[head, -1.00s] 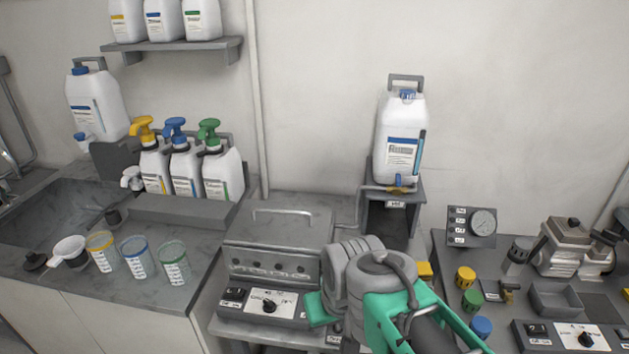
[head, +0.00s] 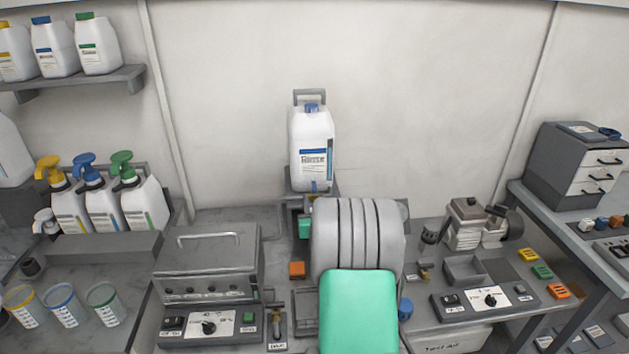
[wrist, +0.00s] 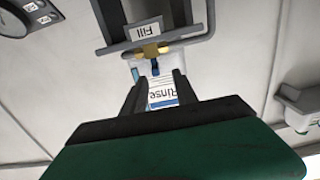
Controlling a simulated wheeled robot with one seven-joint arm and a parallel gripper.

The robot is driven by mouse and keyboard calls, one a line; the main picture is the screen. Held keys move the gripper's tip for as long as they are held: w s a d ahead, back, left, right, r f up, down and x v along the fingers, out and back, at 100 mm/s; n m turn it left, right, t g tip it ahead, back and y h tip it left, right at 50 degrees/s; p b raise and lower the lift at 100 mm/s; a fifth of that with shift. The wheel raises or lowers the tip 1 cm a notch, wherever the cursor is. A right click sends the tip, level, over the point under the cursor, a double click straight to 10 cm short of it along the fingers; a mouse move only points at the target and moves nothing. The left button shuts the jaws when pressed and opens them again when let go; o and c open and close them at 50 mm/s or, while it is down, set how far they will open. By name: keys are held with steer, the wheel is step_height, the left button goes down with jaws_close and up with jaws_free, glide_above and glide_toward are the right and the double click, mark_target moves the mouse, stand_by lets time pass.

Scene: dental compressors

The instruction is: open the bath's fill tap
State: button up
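The fill tap (wrist: 152,50) is a brass fitting with a blue lever, next to a tag reading "Fill" in the wrist view. It sits at the foot of a white rinse bottle (head: 312,140) on a grey stand. My gripper (wrist: 158,78) has its two dark fingers apart, pointing at the tap. The lever is just beyond the fingertips, roughly between them, and no contact shows. The bottle's label shows through the gap. In the head view my arm hides most of the gripper and the stand's front. The lidded grey bath (head: 207,262) stands to the left.
A control panel (head: 210,326) fronts the bath. Spray bottles (head: 105,200) and measuring cups (head: 60,305) are at left. The wall above the bottle is clear.

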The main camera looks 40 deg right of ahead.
mark_target(315, 191)
steer(key=shift+s+d+r+h, duration=0.1)
steer(key=shift+d+r+h, duration=0.05)
steer(key=shift+d+h, duration=0.3)
steer(key=shift+y, duration=0.25)
steer(key=p+x, duration=0.2)
steer(key=x, duration=0.5)
steer(key=shift+w+d, duration=0.15)
steer(key=shift+w, duration=0.1)
jaws_close()
